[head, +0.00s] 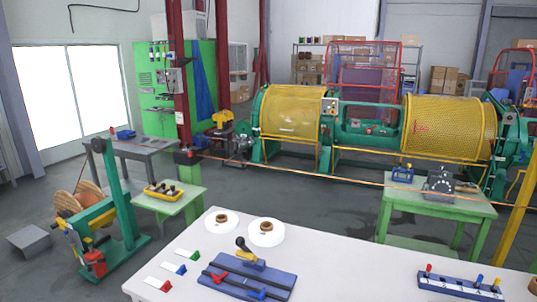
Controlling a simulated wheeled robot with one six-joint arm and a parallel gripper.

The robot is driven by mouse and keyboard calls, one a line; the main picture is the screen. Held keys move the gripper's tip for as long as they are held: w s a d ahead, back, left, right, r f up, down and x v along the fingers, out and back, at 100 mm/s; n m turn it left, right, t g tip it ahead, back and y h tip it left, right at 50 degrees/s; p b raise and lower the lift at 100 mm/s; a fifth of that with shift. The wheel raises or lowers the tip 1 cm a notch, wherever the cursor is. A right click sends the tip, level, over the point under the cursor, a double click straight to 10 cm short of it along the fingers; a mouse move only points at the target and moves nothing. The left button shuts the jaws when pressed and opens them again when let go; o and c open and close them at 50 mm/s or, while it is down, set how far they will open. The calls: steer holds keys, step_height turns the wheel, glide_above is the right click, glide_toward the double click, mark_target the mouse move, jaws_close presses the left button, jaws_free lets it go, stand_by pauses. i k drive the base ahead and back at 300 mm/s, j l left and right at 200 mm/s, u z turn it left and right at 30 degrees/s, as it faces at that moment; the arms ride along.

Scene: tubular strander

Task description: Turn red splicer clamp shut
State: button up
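The splicer (247,279) is a flat blue plate with dark rails on the white table in the lower middle of the head view. A small red clamp (219,277) sits on its left part, and a similar blue clamp (262,293) sits near its front right. I cannot tell at this size whether the red clamp is turned open or shut. A yellow-and-black lever handle (245,250) rises tilted from a blue block at the plate's back edge. My gripper is not in view.
Red, blue and green tabs (180,268) lie left of the splicer on the white table (345,265). A blue-and-white rack (458,285) with coloured handles is at right. The table between splicer and rack is clear.

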mark_target(216, 280)
steer(key=k+l, duration=0.2)
steer(key=i+j, duration=0.25)
steer(key=j, duration=0.15)
steer(key=i+j, duration=0.25)
steer(key=j, duration=0.15)
steer(key=i+j+z, duration=0.1)
steer(key=i+j, duration=0.15)
steer(key=j, duration=0.15)
